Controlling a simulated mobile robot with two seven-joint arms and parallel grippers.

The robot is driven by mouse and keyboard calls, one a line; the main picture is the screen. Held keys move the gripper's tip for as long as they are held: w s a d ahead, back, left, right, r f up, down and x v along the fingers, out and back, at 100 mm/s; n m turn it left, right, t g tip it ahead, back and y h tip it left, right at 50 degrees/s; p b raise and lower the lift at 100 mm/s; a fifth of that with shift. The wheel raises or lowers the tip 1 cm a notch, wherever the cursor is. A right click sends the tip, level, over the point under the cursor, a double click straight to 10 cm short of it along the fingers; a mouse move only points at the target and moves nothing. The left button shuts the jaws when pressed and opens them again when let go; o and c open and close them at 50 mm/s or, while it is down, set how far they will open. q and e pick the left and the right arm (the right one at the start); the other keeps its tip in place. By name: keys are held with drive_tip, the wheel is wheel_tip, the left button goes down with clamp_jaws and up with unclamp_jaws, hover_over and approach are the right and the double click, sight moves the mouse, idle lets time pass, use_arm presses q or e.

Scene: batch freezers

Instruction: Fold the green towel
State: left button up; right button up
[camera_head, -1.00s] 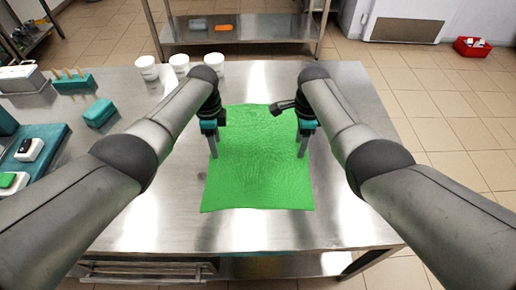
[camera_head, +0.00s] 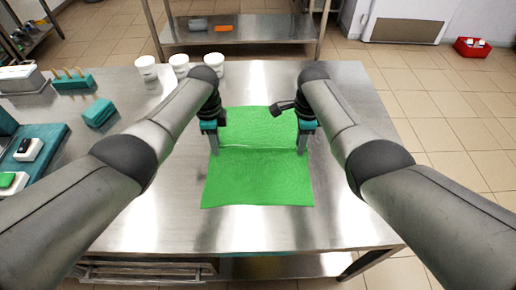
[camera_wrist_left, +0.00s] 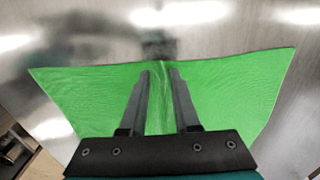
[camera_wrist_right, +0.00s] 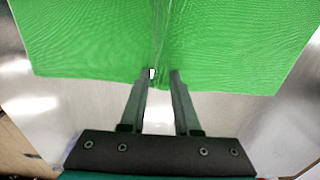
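The green towel (camera_head: 258,178) lies on the steel table with a raised crease across its middle, running between my two grippers. My left gripper (camera_head: 214,150) is at the towel's left edge and my right gripper (camera_head: 301,150) at its right edge, both at the crease. In the left wrist view, a ridge of the towel (camera_wrist_left: 240,90) stands between the fingers of the left gripper (camera_wrist_left: 160,72). In the right wrist view, the towel (camera_wrist_right: 90,40) is likewise pinched up between the fingers of the right gripper (camera_wrist_right: 161,75).
Several white cups (camera_head: 147,68) stand at the table's back left. A teal block (camera_head: 99,112), a teal rack (camera_head: 72,80) and a blue tray (camera_head: 50,143) are at the left. The steel table (camera_head: 345,190) is clear around the towel.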

use_arm(q)
drive_tip(key=c, duration=0.4)
use_arm(e)
drive_tip(key=c, duration=0.4)
use_arm(q)
clamp_jaws()
use_arm(e)
clamp_jaws()
